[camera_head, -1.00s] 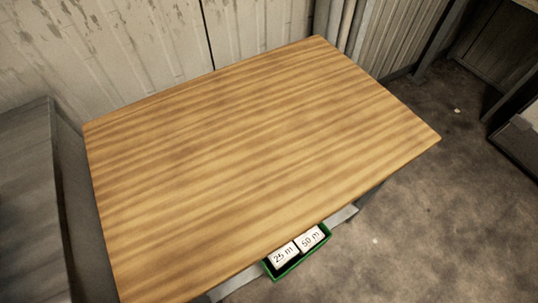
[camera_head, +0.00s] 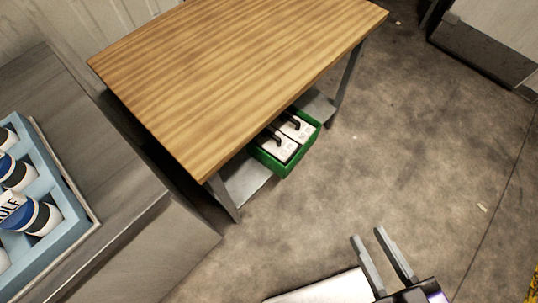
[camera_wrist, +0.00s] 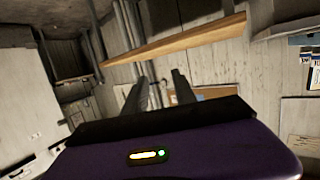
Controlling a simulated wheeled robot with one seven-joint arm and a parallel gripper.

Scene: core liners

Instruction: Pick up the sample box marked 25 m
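A green crate (camera_head: 268,163) sits on the shelf under the wooden table and sticks out past the table's edge. Two white boxes with black handles stand in it side by side. The left box (camera_head: 286,152) is the one that read 25 m in the earlier head view. The right box (camera_head: 305,133) read 50 m there. Their top labels are too small to read now, and the table edge partly covers both. My gripper (camera_head: 367,234) is at the lower right of the head view, apart from the crate. Its fingers stand apart and empty, also in the wrist view (camera_wrist: 160,80).
The wooden table (camera_head: 230,70) stands above the crate, on grey legs with a low shelf. A grey cabinet (camera_head: 130,225) at the left bears a blue tray (camera_head: 75,215) of cans. Open floor (camera_head: 420,150) lies right of the table.

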